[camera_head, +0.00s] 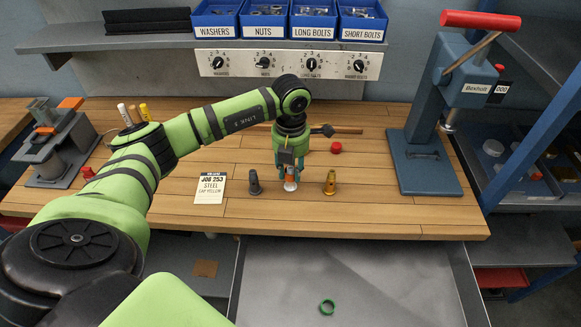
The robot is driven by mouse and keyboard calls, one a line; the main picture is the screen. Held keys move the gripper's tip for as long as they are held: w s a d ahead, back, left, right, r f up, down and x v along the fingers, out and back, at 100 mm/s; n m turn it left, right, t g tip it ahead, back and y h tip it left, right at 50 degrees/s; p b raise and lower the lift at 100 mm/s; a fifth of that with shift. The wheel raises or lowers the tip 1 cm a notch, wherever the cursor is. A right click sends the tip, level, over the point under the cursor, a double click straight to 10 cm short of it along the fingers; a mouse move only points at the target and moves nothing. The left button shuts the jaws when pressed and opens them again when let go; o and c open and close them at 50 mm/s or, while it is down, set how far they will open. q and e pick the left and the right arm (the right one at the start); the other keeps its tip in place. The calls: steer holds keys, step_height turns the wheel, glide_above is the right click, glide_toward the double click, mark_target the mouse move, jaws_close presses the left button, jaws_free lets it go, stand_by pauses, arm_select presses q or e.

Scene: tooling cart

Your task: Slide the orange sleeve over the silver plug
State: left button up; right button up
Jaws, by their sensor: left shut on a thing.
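My left gripper (290,177) points down at the front middle of the wooden bench, shut on the orange sleeve (291,178). Only a small orange part of the sleeve shows between the fingers. The silver plug (290,187) stands directly below, its pale lower part showing under the sleeve. The fingers hide where they meet, so I cannot tell how far the sleeve is over the plug. A dark grey plug (254,183) stands to the left and a brass-coloured plug (330,183) to the right, both upright and apart from the gripper. My right gripper is not in view.
A job card (211,188) lies left of the plugs. A red cap (336,147) lies behind them. A blue press (427,150) stands at right, a grey fixture (52,150) at left.

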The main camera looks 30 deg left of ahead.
arm_select(q)
steer(key=shift+f, duration=0.2)
stand_by(0.4)
steer(key=shift+f+b, duration=0.45)
steer(key=shift+b, duration=0.1)
steer(key=shift+f, duration=0.15)
steer(key=shift+f+b, duration=0.45)
steer(key=shift+b, duration=0.05)
steer(key=shift+f+b, duration=0.25)
steer(key=shift+b, duration=0.05)
stand_by(0.5)
steer(key=o, duration=0.8)
steer(key=o, duration=0.5)
